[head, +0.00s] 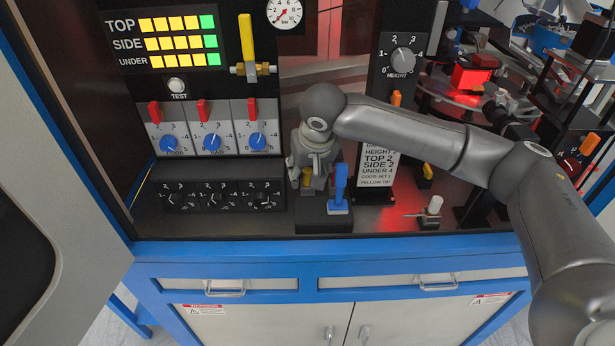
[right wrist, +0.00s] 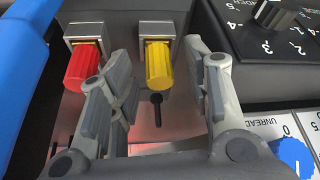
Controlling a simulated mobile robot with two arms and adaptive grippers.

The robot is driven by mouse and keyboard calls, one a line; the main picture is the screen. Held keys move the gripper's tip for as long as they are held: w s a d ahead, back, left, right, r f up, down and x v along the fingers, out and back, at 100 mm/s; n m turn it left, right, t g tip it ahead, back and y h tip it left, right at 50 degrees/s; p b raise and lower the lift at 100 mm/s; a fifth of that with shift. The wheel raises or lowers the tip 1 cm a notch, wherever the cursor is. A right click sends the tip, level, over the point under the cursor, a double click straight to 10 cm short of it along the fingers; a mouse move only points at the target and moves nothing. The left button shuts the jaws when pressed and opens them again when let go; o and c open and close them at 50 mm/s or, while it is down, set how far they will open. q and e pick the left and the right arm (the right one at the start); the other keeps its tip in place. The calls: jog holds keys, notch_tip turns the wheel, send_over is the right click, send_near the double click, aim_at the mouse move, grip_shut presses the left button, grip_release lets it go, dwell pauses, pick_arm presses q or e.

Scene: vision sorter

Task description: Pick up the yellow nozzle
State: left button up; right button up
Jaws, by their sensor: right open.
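The yellow nozzle (right wrist: 158,66) sits on a square metal fitting on a dark block and shows whole in the right wrist view. In the head view only a small yellow patch of it (head: 306,180) shows between my fingers. My right gripper (head: 308,183) points down over the block, and its open fingers also show in the right wrist view (right wrist: 160,88). The yellow nozzle appears between the two fingers, with gaps on both sides. A red nozzle (right wrist: 84,66) sits on a like fitting to the left, close by my left-hand finger. My left gripper is not in view.
A blue lever (head: 340,185) stands on the block (head: 323,219) just right of my gripper. A black dial panel (head: 222,188) lies to the left. A black label post (head: 376,160) stands to the right. The cabinet's blue front edge (head: 400,246) is nearer.

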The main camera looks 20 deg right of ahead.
jog(key=shift+f, duration=0.2)
jog(key=c, duration=1)
jog(key=shift+r, duration=0.1)
